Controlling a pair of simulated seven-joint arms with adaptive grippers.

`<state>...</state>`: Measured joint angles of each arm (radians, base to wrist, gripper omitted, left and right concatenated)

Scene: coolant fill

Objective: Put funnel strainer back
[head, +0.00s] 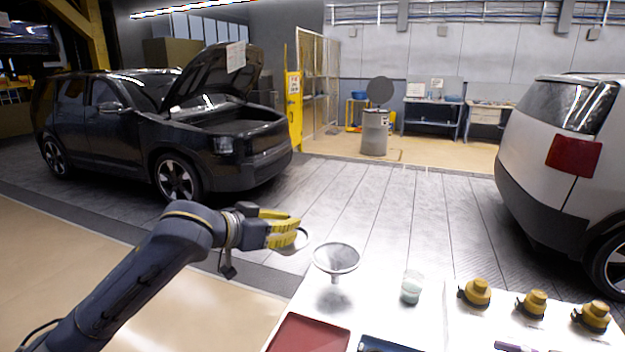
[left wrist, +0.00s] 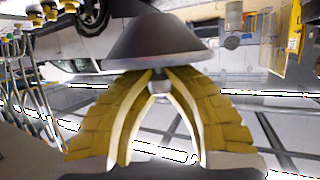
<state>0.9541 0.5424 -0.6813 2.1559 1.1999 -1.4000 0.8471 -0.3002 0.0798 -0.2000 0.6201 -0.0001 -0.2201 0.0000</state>
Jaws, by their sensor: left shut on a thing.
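The funnel strainer (head: 336,257) is a grey metal cone with a wide round rim and a short stem, upright above the left end of the white table in the head view, with a shadow below it. My left gripper (head: 297,229) has yellow fingers and is just left of the rim. In the left wrist view its fingertips (left wrist: 160,83) close on a small grey part beside the rim, and the dark cone (left wrist: 160,38) lies straight ahead of them. A thin dark loop shows at the fingers in the head view. My right gripper is not in view.
The white table (head: 385,310) bears a small glass cup (head: 411,287), a dark red mat (head: 308,334) and several yellow caps (head: 535,303) at the right. A black car (head: 170,130) with its hood up and a white car (head: 560,160) stand beyond.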

